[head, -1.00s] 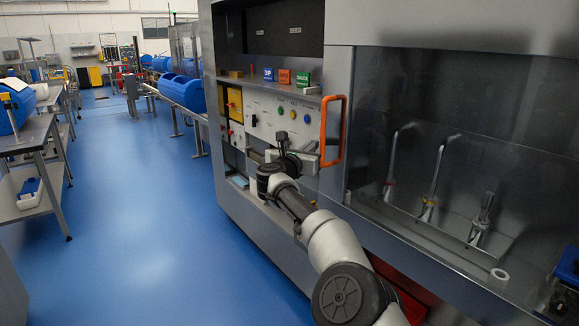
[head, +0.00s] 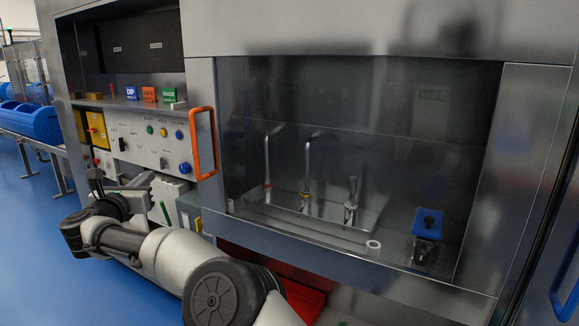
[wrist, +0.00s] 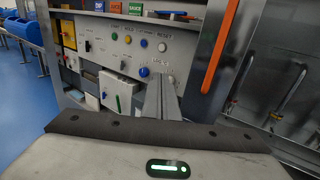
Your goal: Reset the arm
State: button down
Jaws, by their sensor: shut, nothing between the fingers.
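My gripper (head: 148,180) is held in front of the control panel at the left of the machine in the head view. In the wrist view its two fingers (wrist: 164,84) lie together, pointing at the panel, with nothing between them. My arm is bent low along the machine's front. The grey control panel (head: 140,143) carries coloured buttons. In the wrist view a blue button (wrist: 144,71) shows just left of the fingertips. I cannot tell whether the fingers touch the panel.
An orange handle (head: 204,145) stands upright right of the panel, close to my gripper; it also shows in the wrist view (wrist: 219,50). A glazed bay with taps (head: 308,170) is to the right. A red bin (head: 300,298) sits below. Blue floor (head: 30,215) is open at left.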

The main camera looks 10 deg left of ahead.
jog(key=s+d+r+n+g+y, duration=0.1)
jog(key=s+r+n+y, duration=0.1)
jog(key=r+n+y, duration=0.5)
jog(key=s+d+r+n+g+y, duration=0.1)
jog(key=r+n+y, duration=0.1)
jog(key=r+n, duration=0.75)
jog(key=s+d+r+n+g, duration=0.2)
jog(key=d+r+n+g, duration=0.1)
jog(key=d+n, duration=0.45)
jog(key=s+d+f+n+g+h, duration=0.1)
jog(key=s+d+f+n+h, duration=0.2)
jog(key=d, duration=0.9)
jog(key=s+d+f+n+g+h, duration=0.15)
jog(key=d+f, duration=0.35)
jog(key=d, duration=0.6)
jog(key=s+d+f+n+h, duration=0.2)
jog(key=d+f+n+h, duration=0.15)
jog(key=d, duration=0.85)
jog(key=s+d+f+n+g+h, duration=0.1)
jog(key=s+d+f+g+h, duration=0.1)
jog(key=s+d+f, duration=0.65)
jog(key=s+d+f+g+h, duration=0.25)
jog(key=s+d+f, duration=0.25)
jog(key=s+d, duration=0.65)
notch_tip(320, 180, up, 25)
jog(key=w+d+p, duration=0.1)
jog(key=p, duration=2.3)
jog(key=shift+d+p, duration=0.2)
jog(key=shift+p, duration=0.15)
jog(key=shift+f, duration=0.1)
